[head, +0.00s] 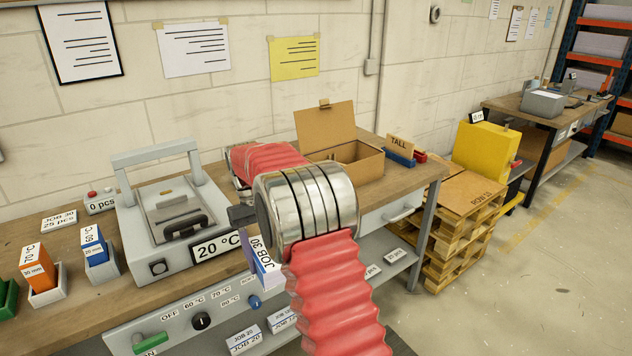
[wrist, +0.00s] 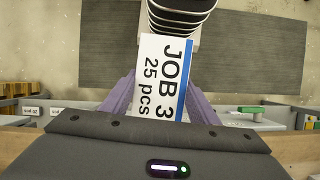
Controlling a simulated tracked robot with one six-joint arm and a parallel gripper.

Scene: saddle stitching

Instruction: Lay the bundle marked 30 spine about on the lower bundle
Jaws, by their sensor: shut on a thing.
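In the head view a white bundle with a blue edge, marked JOB 30 (head: 268,266), hangs tilted at the table's front edge, beside my red-sleeved arm. In the wrist view the same bundle (wrist: 161,75) reads JOB 3 and 25 pcs, its last digit cut off. My gripper (wrist: 160,100) is shut on it, with a purple finger at each side. In the head view my gripper (head: 256,258) is mostly hidden behind my arm. Two white bundles marked JOB 20 (head: 244,341) lie below the table; I cannot tell whether either is the lower bundle.
A grey press (head: 170,205) showing 20 °C stands on the table behind the bundle. An open cardboard box (head: 355,160) is right of it. Orange (head: 38,268) and blue (head: 94,245) blocks stand in holders at left. The panel has a black knob (head: 201,321).

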